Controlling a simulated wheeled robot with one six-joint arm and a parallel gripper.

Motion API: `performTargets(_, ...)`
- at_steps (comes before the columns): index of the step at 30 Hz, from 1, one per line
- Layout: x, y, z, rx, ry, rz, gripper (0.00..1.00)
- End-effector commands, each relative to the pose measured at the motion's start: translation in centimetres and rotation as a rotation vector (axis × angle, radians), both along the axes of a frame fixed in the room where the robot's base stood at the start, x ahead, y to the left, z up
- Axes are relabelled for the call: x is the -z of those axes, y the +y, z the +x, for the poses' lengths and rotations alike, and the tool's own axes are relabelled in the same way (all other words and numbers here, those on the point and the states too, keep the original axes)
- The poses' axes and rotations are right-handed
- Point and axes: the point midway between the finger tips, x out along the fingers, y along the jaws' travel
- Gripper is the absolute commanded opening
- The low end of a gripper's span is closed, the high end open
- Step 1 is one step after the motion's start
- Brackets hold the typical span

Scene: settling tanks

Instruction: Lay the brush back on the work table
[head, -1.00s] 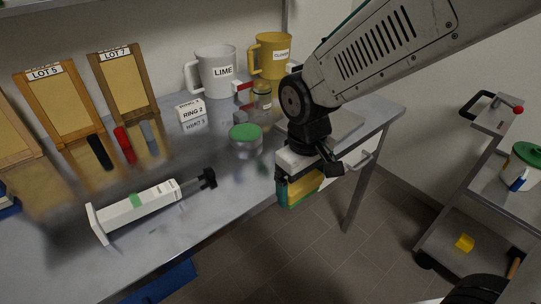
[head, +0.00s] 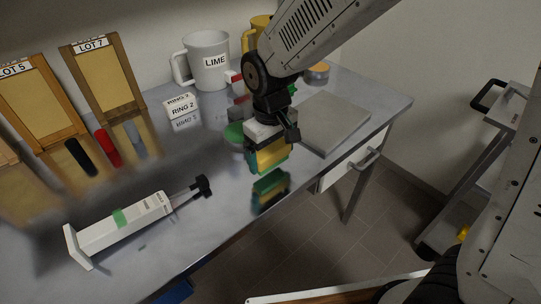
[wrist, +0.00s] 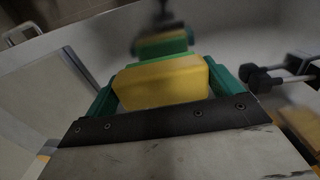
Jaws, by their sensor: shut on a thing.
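My gripper (head: 268,160) has green fingers, shut on the brush (head: 272,154), which shows as a yellow block between them. The brush is just above the front part of the grey work table (head: 222,212), and its reflection shows on the shiny top below.
A white syringe-like tool (head: 120,225) lies to the left, its black end towards my gripper. A grey flat plate (head: 325,122) lies to the right. The LIME jug (head: 208,62) stands behind.

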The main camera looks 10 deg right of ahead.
Motion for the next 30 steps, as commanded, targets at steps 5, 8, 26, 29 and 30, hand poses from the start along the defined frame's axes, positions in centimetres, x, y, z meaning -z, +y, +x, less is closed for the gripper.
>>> performTargets(5,2.5,0.1,-0.1,-0.002,0.003,-0.002,0.69)
performTargets(8,2.7,0.2,-0.1,-0.003,0.002,-0.001,0.69)
performTargets(26,2.6,0.3,-0.1,-0.006,0.0,0.0,1.0)
performTargets(29,1.5,0.4,-0.1,-0.006,-0.002,0.002,1.0)
performTargets(30,0.9,0.4,-0.1,-0.006,-0.003,0.002,1.0)
